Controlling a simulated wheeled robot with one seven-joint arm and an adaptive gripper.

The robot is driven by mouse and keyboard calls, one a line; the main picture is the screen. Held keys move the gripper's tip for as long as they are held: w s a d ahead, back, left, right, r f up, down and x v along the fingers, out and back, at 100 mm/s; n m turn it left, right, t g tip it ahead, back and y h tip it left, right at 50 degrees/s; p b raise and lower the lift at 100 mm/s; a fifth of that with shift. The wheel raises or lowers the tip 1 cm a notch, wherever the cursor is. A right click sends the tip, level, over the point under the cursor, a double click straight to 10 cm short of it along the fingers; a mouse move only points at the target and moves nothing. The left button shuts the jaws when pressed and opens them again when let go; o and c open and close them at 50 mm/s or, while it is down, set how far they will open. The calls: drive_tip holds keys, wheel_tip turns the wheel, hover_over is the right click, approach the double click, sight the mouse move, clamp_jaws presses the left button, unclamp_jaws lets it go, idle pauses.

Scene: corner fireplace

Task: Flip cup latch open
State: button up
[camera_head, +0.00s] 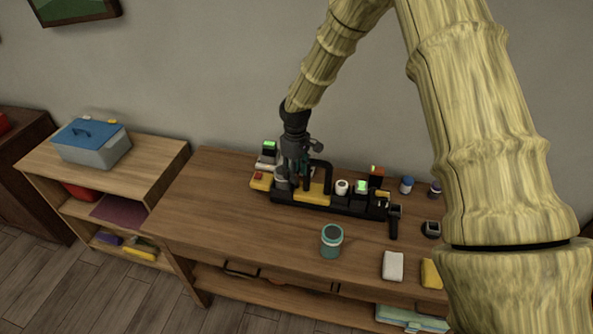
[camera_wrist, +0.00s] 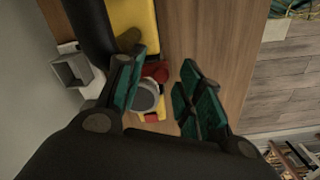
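My gripper (camera_head: 293,172) is over the left end of a black and yellow fixture (camera_head: 315,207) on the wooden table. In the wrist view my gripper (camera_wrist: 163,96) is open, with its teal finger pads apart. A round grey cup-like part (camera_wrist: 147,96) shows between the fingers, nearer the left one. A red part (camera_wrist: 157,72) lies beside it on a yellow piece (camera_wrist: 134,18). I cannot tell whether a finger touches the grey part, or which part is the latch. A separate teal-grey cup (camera_head: 331,242) stands upright at the table's front middle.
A white roll (camera_head: 342,187) and a green-topped block (camera_head: 361,188) stand farther right. A white block (camera_head: 393,266) lies at the front right. The table's left front (camera_head: 220,220) is clear. The wall is close behind.

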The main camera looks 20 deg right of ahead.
drive_tip(key=shift+r, duration=4)
